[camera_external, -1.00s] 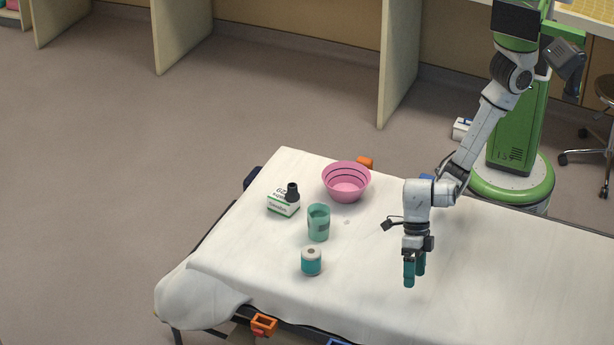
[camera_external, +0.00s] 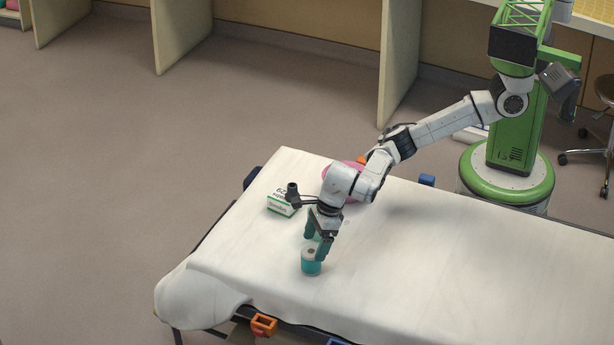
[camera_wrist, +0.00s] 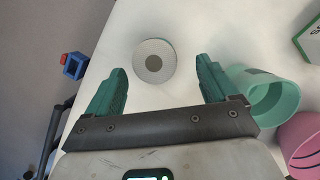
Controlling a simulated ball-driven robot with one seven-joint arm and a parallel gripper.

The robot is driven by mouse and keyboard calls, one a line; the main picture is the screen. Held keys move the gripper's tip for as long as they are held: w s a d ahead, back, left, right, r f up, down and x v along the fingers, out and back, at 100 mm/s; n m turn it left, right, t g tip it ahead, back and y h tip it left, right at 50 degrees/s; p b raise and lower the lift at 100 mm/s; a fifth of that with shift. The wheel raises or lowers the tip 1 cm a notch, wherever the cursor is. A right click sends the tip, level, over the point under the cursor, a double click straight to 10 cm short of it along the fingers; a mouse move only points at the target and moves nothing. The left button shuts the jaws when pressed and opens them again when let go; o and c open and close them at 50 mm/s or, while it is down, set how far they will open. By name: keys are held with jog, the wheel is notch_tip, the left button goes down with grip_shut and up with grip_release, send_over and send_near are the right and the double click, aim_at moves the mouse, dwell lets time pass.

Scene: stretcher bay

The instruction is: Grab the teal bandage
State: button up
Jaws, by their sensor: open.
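The teal bandage (camera_external: 311,264) is a small roll with a pale top, standing upright on the white-sheeted stretcher (camera_external: 400,260). In the wrist view the bandage (camera_wrist: 155,60) shows from above, its round end with a dark centre hole lying between and a little beyond my fingertips. My gripper (camera_external: 318,247) is open, its teal fingers just above and behind the bandage. In the wrist view my gripper (camera_wrist: 161,75) has one finger on each side, with gaps to the roll. Whether the fingers have reached the roll's height I cannot tell.
A white and green box (camera_external: 281,205) stands at the left. The sheet's right side is clear.

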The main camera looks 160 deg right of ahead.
aim_at(309, 261)
jog(key=shift+w+b+x, duration=0.15)
jog(key=shift+b+x, duration=0.4)
jog(key=shift+x, duration=1.1)
jog(key=shift+w+b+x, duration=0.1)
jog(key=shift+b+x, duration=0.4)
jog(key=shift+x, duration=1.2)
jog(key=shift+a, duration=0.15)
jog(key=shift+c, duration=0.4)
jog(key=c, duration=1)
jog(key=shift+r, duration=0.15)
